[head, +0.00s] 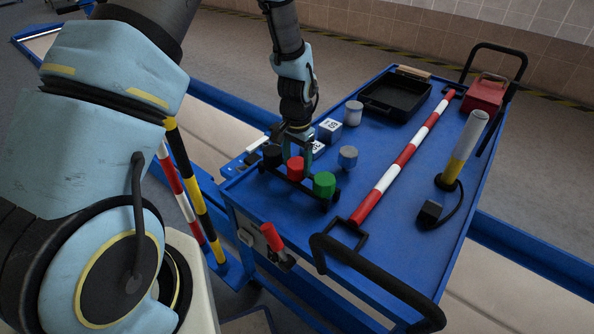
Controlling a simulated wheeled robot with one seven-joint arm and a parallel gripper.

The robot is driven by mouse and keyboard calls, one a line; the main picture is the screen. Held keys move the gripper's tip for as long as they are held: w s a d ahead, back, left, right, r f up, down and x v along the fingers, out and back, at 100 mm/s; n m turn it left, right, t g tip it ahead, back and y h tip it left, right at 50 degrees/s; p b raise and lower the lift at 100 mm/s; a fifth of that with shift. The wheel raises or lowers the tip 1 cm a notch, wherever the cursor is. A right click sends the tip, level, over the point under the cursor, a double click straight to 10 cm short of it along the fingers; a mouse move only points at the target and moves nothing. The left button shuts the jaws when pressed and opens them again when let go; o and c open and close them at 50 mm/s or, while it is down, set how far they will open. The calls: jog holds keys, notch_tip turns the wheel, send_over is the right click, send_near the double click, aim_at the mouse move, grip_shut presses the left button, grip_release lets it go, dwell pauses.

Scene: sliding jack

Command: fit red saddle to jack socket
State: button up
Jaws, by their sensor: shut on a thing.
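The red saddle (295,169) is a short red cylinder near the left edge of the blue cart, between a black cylinder (272,156) and a green cylinder (324,185) along a dark rack. My gripper (301,154) reaches down from above and is shut on the red saddle, which is still in line with the other two. The fingers are small and partly hidden, so the exact grip is hard to see. I cannot clearly make out the jack or its socket.
Beyond are a black tray (395,97), a red-white bar (404,156), a lamp-like cylinder (464,150) and a red box (486,93).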

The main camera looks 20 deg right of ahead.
aim_at(297, 163)
jog(key=shift+r+p, duration=1.65)
jog(key=shift+r, duration=0.8)
